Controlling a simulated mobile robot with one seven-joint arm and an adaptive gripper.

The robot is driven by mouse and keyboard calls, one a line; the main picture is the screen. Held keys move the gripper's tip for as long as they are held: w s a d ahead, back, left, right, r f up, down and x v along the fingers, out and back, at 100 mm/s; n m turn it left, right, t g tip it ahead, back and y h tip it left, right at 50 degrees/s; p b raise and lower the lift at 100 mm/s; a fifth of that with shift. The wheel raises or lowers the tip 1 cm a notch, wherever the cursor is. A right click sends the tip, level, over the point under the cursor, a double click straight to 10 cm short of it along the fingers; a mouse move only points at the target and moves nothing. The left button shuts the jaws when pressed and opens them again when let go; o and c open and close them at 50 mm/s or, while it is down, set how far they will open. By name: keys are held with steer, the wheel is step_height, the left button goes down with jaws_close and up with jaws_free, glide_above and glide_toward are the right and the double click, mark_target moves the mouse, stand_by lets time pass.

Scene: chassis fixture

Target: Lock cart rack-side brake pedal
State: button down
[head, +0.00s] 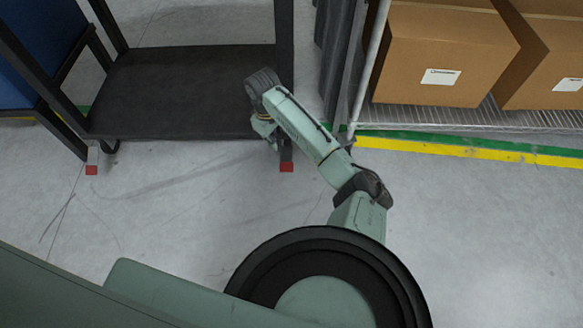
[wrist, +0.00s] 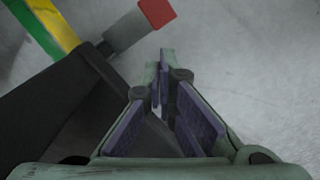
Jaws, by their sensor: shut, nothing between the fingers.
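The cart (head: 180,85) has a dark lower shelf and black posts at the upper left of the head view. Its rack-side brake pedal (head: 287,167) has a red tip and sticks out low at the cart's right front corner. In the wrist view the pedal (wrist: 157,12) shows as a grey lever with a red end at the top. My gripper (head: 274,146) is shut and empty, beside the cart's right corner post and close to the pedal. In the wrist view my gripper's fingers (wrist: 163,60) point up, just below and right of the lever. I cannot tell whether they touch it.
A second red-tipped pedal (head: 91,170) sits at the cart's left front corner. A wire rack (head: 440,117) with cardboard boxes (head: 450,55) stands close on the right. A green and yellow floor line (head: 470,149) runs along the rack. The floor before the cart is clear.

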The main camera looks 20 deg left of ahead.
mark_target(283, 164)
steer(key=d, duration=0.1)
steer(key=d+f, duration=0.1)
steer(key=d, duration=0.1)
steer(key=shift+s+f+g+h, duration=0.1)
steer(key=shift+f+g+h, duration=0.05)
steer(key=shift+g+h, duration=0.2)
steer(key=shift+f, duration=0.15)
steer(key=f+b, duration=0.4)
steer(key=b, duration=0.1)
steer(key=f+b, duration=0.2)
steer(key=b, duration=0.1)
steer(key=shift+s+d+f, duration=0.1)
steer(key=shift+d+f, duration=0.2)
steer(key=shift+f, duration=0.05)
steer(key=shift+f, duration=0.1)
steer(key=shift+f+b, duration=0.5)
steer(key=shift+f, duration=1.65)
steer(key=shift+r, duration=0.1)
